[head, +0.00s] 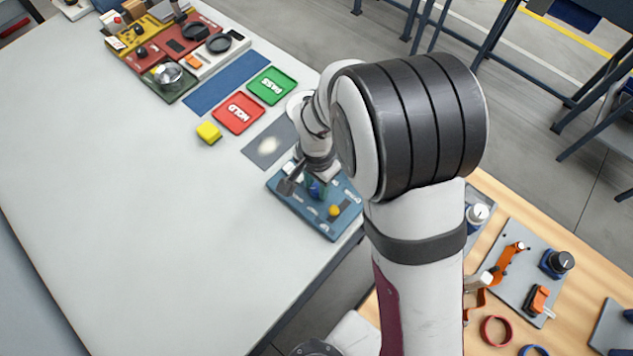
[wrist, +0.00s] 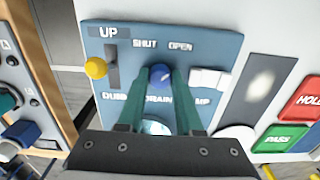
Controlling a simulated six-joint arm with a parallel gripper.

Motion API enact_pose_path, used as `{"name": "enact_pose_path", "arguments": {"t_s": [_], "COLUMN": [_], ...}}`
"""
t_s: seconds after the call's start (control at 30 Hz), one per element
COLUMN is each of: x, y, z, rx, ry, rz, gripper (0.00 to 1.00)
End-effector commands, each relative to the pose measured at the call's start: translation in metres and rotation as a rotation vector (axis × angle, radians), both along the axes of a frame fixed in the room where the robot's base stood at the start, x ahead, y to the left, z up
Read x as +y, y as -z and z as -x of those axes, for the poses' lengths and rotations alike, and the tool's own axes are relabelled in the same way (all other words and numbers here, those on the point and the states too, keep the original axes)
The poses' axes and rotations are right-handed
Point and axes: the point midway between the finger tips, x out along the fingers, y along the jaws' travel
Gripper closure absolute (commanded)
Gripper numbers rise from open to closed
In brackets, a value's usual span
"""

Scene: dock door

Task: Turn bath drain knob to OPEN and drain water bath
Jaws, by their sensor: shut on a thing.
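The blue drain knob (wrist: 160,76) stands on a blue control panel (wrist: 215,52), under the words SHUT and OPEN and above the word DRAIN. My gripper (wrist: 160,84) has its two green fingers shut on the knob, one on each side. Which word the knob points to cannot be made out. In the head view the panel (head: 292,204) lies at the table's right edge, and my gripper (head: 316,188) is down over it, largely hiding the knob. No water can be made out.
On the panel, a yellow-ball lever (wrist: 96,68) stands left of the knob and a white switch (wrist: 210,78) right of it. A grey mat (head: 270,143), red HOLD tray (head: 238,113), green PASS tray (head: 272,86) and yellow block (head: 209,132) lie nearby. The table's left side is clear.

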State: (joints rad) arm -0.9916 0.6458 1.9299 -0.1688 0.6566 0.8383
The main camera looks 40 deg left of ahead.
Motion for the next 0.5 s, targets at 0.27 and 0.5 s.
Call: {"name": "enact_pose_path", "arguments": {"t_s": [0.27, 0.5], "x": [-0.0001, 0.0001], "y": [-0.0002, -0.0012], "z": [0.0002, 0.0], "rx": [0.001, 0.0], "ry": [0.001, 0.0], "rz": [0.0, 0.0], "gripper": [0.35, 0.35]}}
